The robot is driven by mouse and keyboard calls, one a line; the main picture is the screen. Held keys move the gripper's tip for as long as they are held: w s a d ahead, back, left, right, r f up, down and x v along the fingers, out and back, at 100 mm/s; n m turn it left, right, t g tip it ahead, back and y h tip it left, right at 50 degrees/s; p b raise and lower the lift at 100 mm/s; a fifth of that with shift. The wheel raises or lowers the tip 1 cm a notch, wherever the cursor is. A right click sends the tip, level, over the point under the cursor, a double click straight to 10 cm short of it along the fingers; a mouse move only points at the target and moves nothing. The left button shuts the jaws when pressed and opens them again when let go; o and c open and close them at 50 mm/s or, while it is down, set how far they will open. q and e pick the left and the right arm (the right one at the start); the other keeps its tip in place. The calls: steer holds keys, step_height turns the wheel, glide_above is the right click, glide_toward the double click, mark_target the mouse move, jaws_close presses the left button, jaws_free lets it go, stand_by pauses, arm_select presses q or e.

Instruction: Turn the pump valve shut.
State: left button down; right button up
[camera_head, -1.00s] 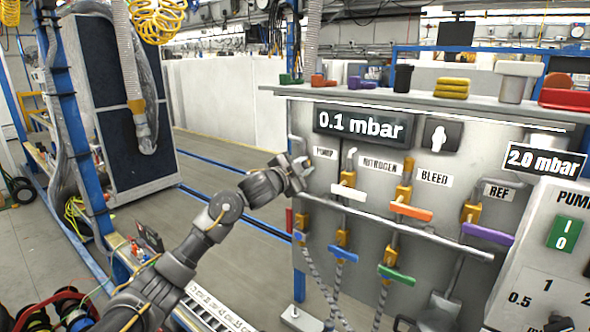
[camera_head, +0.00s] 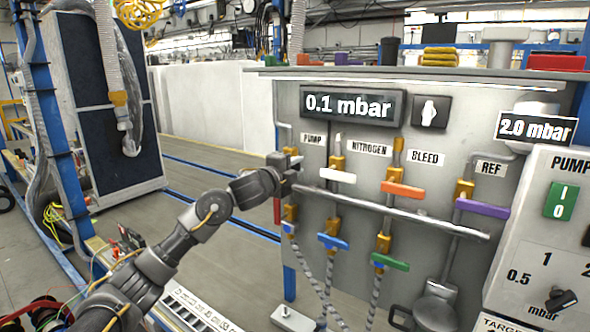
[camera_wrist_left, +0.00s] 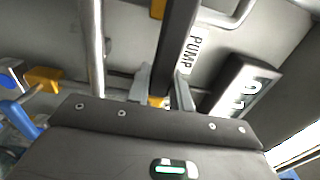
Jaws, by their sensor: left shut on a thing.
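The pump valve is at the left end of the panel's upper valve row, just below the PUMP label (camera_head: 313,139). In the head view my left gripper (camera_head: 293,167) covers most of it; a bit of yellow valve body (camera_head: 291,151) shows above the fingers. In the left wrist view a dark bar (camera_wrist_left: 178,40), seemingly the valve handle, runs beside the PUMP label down to between the two fingers (camera_wrist_left: 163,95). The fingers are shut on it. A bit of yellow shows between them. My right gripper is not in view.
White (camera_head: 338,176), orange (camera_head: 402,189) and purple (camera_head: 482,208) handles are to the right. Blue (camera_head: 333,242) and green (camera_head: 390,262) handles sit lower. A horizontal rail (camera_head: 400,210) crosses the panel below my gripper. Open floor lies left of the panel.

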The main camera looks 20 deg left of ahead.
arm_select(q)
steer(key=shift+f, duration=0.1)
stand_by(0.4)
steer(key=c, duration=1.2)
jaws_free()
steer(key=shift+c, duration=0.2)
steer(key=shift+s, duration=0.1)
steer(key=shift+s+a, duration=0.1)
steer(key=shift+s, duration=0.25)
steer(key=b+v, duration=0.1)
steer(key=v, duration=0.9)
steer(key=shift+b, duration=0.3)
